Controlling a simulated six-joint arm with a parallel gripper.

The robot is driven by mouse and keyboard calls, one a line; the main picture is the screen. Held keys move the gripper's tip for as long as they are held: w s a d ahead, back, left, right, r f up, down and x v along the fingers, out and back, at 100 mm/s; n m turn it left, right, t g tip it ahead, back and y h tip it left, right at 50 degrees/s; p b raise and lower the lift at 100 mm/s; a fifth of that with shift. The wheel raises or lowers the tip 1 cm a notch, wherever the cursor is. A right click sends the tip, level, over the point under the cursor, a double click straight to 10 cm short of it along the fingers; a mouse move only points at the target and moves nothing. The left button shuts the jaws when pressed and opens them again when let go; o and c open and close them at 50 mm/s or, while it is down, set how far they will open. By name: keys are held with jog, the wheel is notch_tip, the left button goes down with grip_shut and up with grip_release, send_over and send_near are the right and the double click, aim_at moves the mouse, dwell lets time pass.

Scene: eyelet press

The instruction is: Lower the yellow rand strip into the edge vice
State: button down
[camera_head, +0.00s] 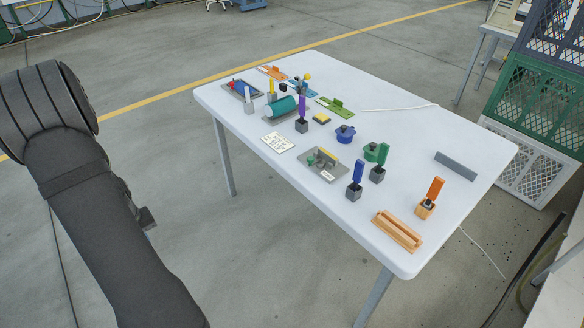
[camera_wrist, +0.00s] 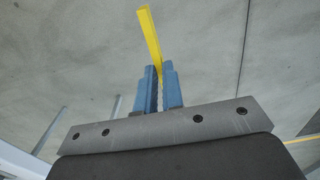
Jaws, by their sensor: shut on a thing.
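The yellow rand strip (camera_wrist: 150,35) shows in the wrist view, held between the blue fingers of my gripper (camera_wrist: 160,78). The gripper is shut on its lower end in the picture, and the strip sticks out past the fingertips, leaning left. Bare floor lies behind it. In the head view my arm is at the left, off the table; the gripper and held strip cannot be made out there. A tan wooden block with a long groove (camera_head: 397,231) sits at the table's near right corner; it may be the edge vice, but I cannot be sure.
The white table (camera_head: 408,140) carries several small fixtures. A grey plate with green and yellow parts (camera_head: 322,163), a blue-tabbed holder (camera_head: 354,190) and an orange-tabbed holder (camera_head: 428,203) stand near the wooden block. A grey bar (camera_head: 456,166) lies at the right. Green and white crates stand beyond.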

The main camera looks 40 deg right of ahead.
jog(key=shift+r, duration=0.1)
jog(key=w+d+r+m, duration=0.1)
jog(key=w+d+r, duration=0.35)
jog(key=r, duration=0.35)
jog(key=w+d+r+m, duration=0.2)
jog(key=w+d+r, duration=0.25)
jog(key=r, duration=0.35)
jog(key=d+n, duration=0.1)
jog(key=d, duration=1.9)
jog(key=s+d, duration=0.6)
jog(key=d, duration=0.5)
jog(key=s+d+n, duration=0.1)
jog(key=s+d, duration=0.5)
jog(key=d, duration=0.5)
jog(key=s+d+n, duration=0.1)
jog(key=s+d, duration=0.5)
jog(key=d, duration=0.6)
jog(key=shift+s+f, duration=0.4)
jog(key=shift+f, duration=0.05)
jog(key=shift+f, duration=2.25)
